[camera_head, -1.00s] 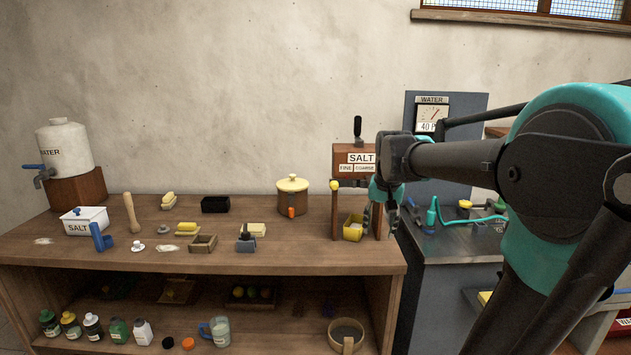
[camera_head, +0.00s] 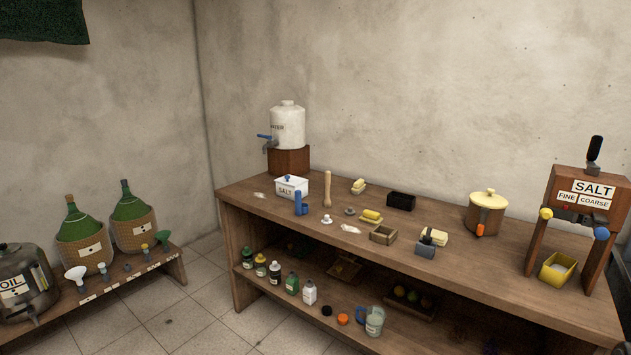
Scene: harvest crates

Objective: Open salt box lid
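The salt box (camera_head: 292,190) is a small white box marked SALT, near the left end of the wooden workbench. Its white lid (camera_head: 289,180) with a blue knob lies closed on top. A blue upright object (camera_head: 301,203) stands just in front of its right side. My gripper and arm are out of this view, so nothing of mine shows near the box.
The wooden workbench (camera_head: 262,215) has a water tank (camera_head: 288,127) behind the box and a pestle (camera_head: 327,188) to its right. A SALT dispenser (camera_head: 591,190) stands at the right end. A low shelf with oil containers (camera_head: 29,280) is at left. Tiled floor (camera_head: 204,288) between is clear.

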